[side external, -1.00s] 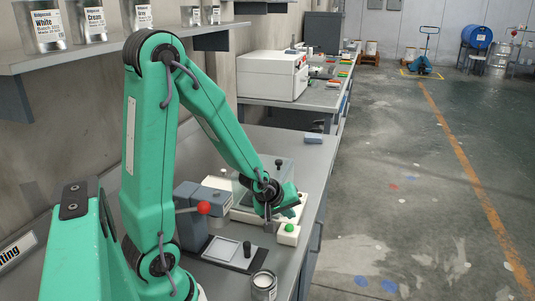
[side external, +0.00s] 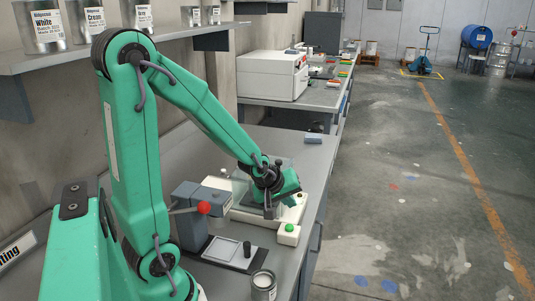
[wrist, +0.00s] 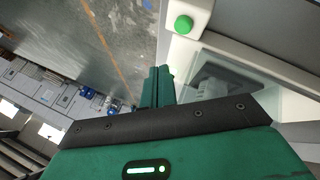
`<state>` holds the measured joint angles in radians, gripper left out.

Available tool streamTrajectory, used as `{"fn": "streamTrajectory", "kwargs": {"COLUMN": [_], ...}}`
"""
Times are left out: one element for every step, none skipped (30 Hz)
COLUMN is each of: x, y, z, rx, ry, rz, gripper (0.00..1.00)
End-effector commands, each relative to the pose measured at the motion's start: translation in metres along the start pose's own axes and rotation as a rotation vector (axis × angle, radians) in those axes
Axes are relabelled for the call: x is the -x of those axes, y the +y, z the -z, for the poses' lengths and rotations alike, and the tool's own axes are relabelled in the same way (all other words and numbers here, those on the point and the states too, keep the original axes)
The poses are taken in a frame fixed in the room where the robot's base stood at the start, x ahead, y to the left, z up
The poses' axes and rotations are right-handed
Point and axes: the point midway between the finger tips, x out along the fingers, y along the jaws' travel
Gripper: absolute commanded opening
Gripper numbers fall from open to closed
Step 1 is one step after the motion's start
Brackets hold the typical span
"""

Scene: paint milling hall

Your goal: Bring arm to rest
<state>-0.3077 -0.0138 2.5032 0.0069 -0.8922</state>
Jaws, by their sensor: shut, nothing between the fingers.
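My gripper (side external: 268,212) is at the end of my green arm, over the workbench (side external: 310,190). In the side view it overlaps the white instrument with a clear cover (side external: 243,217); I cannot tell the exact gap. In the wrist view my gripper's fingers (wrist: 157,86) are together with nothing seen between them. A small white box with a green button (side external: 288,233) sits just in front of the instrument; its button also shows at the top of the wrist view (wrist: 183,25).
A grey press with a red-knobbed lever (side external: 204,208) stands left of my gripper. A dark plate with a white sheet (side external: 222,250) and an open can (side external: 262,286) are nearer. A shelf (side external: 150,48) with paint tins runs along the wall.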

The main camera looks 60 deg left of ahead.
Motion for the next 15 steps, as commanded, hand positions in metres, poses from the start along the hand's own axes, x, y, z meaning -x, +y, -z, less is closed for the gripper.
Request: {"fn": "streamTrajectory", "kwargs": {"x": [0.000,0.000,0.000,0.000,0.000,0.000,0.000,0.000,0.001,0.002,0.003,0.005,0.007,0.010,0.014], "y": [0.000,0.000,0.000,0.000,0.000,0.000,0.000,0.000,0.001,0.001,0.002,0.003,0.004,0.005,0.007], "z": [0.000,0.000,0.000,0.000,0.000,0.000,0.000,0.000,0.000,-0.001,-0.001,-0.002,-0.002,-0.003,-0.004], "rx": [0.000,0.000,0.000,0.000,0.000,0.000,-0.001,-0.002,-0.006,-0.010,-0.017,-0.029,-0.040,-0.054,-0.077], "ry": [0.000,0.000,0.000,0.000,0.000,0.000,0.000,0.000,-0.001,-0.002,-0.003,-0.005,-0.007,-0.010,-0.014], "rz": [0.000,0.000,0.000,0.000,0.000,0.000,0.000,0.000,0.000,-0.001,-0.001,-0.002,-0.002,-0.003,-0.004], "gripper": [0.00,0.00,0.00,0.00,0.00,0.00,0.00,0.00,0.00,0.00,0.00,0.00,0.00,0.00,0.00]}}
